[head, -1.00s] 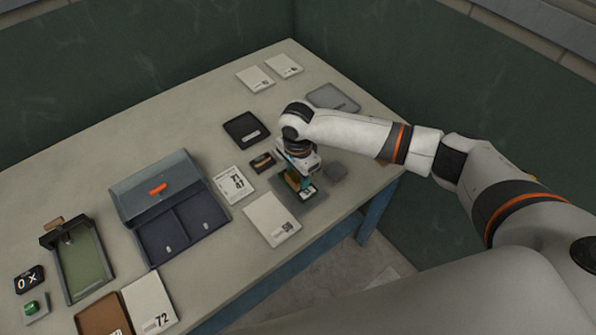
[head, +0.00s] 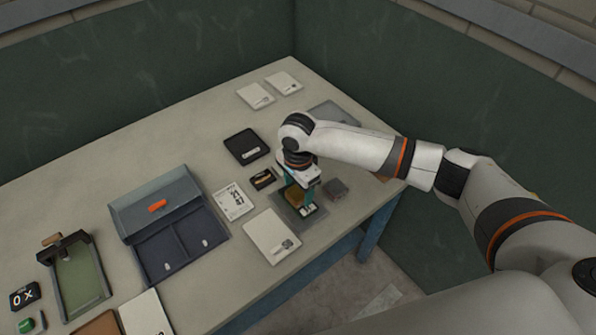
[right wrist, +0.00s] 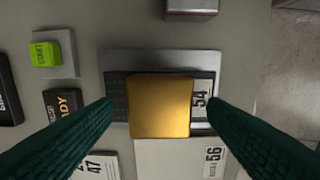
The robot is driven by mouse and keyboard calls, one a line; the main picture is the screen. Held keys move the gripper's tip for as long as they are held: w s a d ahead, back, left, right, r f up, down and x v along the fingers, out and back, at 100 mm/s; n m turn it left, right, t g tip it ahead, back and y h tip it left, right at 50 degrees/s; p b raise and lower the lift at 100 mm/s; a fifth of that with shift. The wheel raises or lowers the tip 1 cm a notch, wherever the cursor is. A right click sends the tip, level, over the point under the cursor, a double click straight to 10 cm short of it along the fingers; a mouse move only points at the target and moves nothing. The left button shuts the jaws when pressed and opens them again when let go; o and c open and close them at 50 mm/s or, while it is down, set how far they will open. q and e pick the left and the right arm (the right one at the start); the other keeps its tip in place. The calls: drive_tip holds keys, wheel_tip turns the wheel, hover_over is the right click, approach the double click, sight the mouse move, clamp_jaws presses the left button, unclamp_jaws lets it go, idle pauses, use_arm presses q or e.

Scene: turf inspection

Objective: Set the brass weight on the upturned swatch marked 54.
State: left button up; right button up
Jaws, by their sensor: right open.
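The brass weight (right wrist: 160,106) is a gold block lying over the dark swatch marked 54 (right wrist: 201,100), whose white label shows on its right in the right wrist view. The swatch lies on a grey metal plate (right wrist: 150,60). The weight also shows in the head view (head: 295,199), partly hidden by my gripper. My right gripper (right wrist: 160,108) is open, with its teal fingers on either side of the weight and a visible gap on each side. In the head view my right gripper (head: 301,206) points down at the plate. My left gripper is not in view.
A pale card marked 56 (head: 271,237) lies beside the plate. A small dark READY sign (head: 263,179), a card marked 47 (head: 236,201) and a grey block (head: 336,189) stand close by. A grey case (head: 163,209) is farther left. The table's front edge is near.

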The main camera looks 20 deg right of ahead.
sight(298, 193)
wheel_tip(298, 193, up, 10)
drive_tip(key=b, duration=0.1)
drive_tip(key=shift+r, duration=0.2)
drive_tip(key=shift+f, duration=0.1)
idle(0.3)
